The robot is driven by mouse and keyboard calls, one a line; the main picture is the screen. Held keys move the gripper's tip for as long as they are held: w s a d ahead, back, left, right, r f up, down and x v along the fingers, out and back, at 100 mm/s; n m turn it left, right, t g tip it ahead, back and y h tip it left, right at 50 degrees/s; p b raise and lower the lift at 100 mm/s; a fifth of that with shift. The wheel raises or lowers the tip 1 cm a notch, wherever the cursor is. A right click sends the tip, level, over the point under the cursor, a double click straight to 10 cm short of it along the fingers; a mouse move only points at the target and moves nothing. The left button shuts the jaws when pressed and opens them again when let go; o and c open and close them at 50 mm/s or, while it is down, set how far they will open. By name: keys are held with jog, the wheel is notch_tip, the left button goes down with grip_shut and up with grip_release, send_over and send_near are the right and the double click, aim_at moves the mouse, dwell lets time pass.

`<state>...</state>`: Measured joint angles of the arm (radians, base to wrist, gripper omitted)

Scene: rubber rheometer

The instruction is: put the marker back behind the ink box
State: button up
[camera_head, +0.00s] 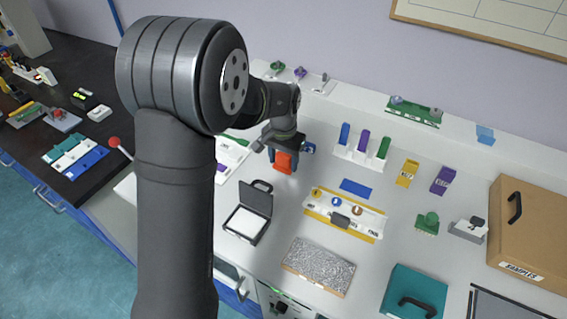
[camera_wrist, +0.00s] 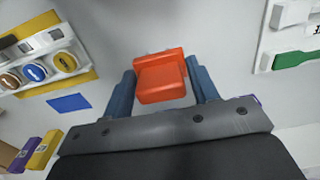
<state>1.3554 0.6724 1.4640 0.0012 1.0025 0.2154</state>
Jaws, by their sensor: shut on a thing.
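My gripper (camera_head: 282,153) is shut on an orange-red block (camera_head: 283,166), held between two blue fingers in the wrist view (camera_wrist: 161,72). The block shows its front and top there (camera_wrist: 162,82). I cannot tell for sure that it is the marker. In the head view it is behind a small open black case with a white pad (camera_head: 247,220), which may be the ink box. A gap between the block and the bench cannot be judged. The case is not clearly seen in the wrist view.
To the right are a white-and-yellow tray with round pieces (camera_head: 345,214), a flat blue patch (camera_head: 355,187) and a white rack (camera_head: 358,155) with coloured upright pieces. A speckled board (camera_head: 318,266) lies in front. A cardboard samples box (camera_head: 528,230) stands far right.

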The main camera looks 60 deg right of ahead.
aim_at(284, 155)
jog(key=shift+f, duration=0.9)
jog(key=o, duration=0.8)
jog(key=shift+f, duration=0.15)
notch_tip(284, 155, up, 12)
jog(key=shift+r, duration=0.2)
jog(key=shift+f, duration=0.1)
jog(key=shift+f, duration=4.3)
